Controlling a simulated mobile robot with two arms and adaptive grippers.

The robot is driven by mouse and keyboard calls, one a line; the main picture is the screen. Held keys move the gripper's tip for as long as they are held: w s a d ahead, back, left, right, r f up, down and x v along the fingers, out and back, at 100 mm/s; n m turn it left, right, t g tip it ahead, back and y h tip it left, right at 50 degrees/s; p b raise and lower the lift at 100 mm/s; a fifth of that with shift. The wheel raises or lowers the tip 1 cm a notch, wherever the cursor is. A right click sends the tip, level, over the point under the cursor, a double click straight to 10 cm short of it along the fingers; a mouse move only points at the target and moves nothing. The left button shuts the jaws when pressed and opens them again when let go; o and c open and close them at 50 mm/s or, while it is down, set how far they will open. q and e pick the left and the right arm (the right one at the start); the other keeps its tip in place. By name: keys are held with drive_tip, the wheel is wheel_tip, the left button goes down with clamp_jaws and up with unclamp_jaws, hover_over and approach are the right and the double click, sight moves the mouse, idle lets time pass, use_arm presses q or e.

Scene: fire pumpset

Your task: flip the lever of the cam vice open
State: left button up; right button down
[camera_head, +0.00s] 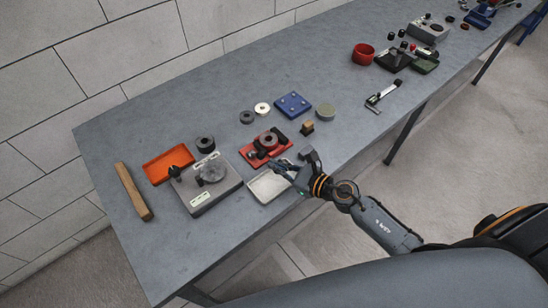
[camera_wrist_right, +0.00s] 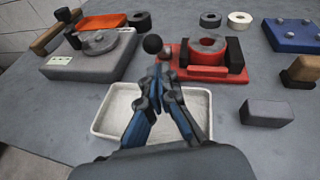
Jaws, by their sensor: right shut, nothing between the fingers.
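The cam vice has a red base (camera_head: 280,153) with black jaws and stands near the bench's front edge. In the right wrist view the red base (camera_wrist_right: 215,75) is just beyond my fingers. A black ball knob (camera_wrist_right: 152,44), seemingly the lever's end, shows at the vice's left side. The lever's arm is mostly hidden behind my fingertips. My right gripper (camera_head: 276,167) is shut and empty, above the white tray and in front of the vice. In the wrist view its fingertips (camera_wrist_right: 159,70) appear just below the knob; contact cannot be told.
The white tray (camera_wrist_right: 100,122) lies under my right gripper. A grey block (camera_wrist_right: 266,112) lies to the right. A grey fixture (camera_head: 213,197) with a round disc stands left, beside an orange tray (camera_head: 157,172). A blue plate (camera_head: 293,104) lies behind.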

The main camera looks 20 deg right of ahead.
drive_tip(key=shift+w+a+r, duration=0.3)
drive_tip(key=shift+a, duration=0.1)
drive_tip(key=shift+w+r+p, duration=0.2)
drive_tip(key=shift+r+p, duration=0.05)
drive_tip(key=shift+p, duration=0.15)
